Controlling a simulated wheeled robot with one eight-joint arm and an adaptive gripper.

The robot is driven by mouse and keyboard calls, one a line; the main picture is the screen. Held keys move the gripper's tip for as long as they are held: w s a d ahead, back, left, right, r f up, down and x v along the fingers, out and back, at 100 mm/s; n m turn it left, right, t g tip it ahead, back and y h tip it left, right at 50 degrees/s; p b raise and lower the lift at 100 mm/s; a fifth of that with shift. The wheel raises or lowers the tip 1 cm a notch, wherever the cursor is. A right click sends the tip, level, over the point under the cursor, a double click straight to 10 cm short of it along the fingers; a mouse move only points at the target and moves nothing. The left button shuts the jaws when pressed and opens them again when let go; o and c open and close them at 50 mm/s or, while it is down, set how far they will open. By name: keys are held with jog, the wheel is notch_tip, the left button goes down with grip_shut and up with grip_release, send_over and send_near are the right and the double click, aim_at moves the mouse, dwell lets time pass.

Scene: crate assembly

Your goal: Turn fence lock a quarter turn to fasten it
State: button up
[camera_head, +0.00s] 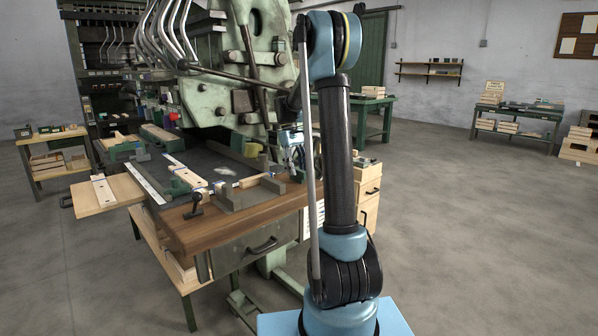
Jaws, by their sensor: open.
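A black lever-like fitting (195,203), which looks like the fence lock, stands at the front left of the machine's wooden table edge. Its turned position is too small to tell. A grey angled metal fence (238,196) lies to the right of it, with a light wooden strip beside it. My gripper (296,170) is open at the right end of the table, partly hidden behind my own arm. It is well to the right of the black fitting and apart from it. Whether anything is between its fingers cannot be made out.
The big green machine (235,75) rises behind the table. A wooden board (106,192) sticks out on the left. The concrete floor (470,240) at right is clear.

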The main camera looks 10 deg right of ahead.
aim_at(297, 169)
jog(key=shift+r, duration=3.6)
jog(key=shift+s, duration=0.2)
jog(key=s+d+f+m+t+y, duration=0.1)
jog(key=s+f+m+t, duration=0.2)
jog(key=s, duration=2.1)
jog(key=s+f+m+t, duration=0.2)
jog(key=s+f+m, duration=0.1)
jog(key=s+f, duration=1.1)
jog(key=shift+s+y, duration=0.4)
jog(key=shift+s, duration=0.2)
jog(key=shift+f, duration=0.1)
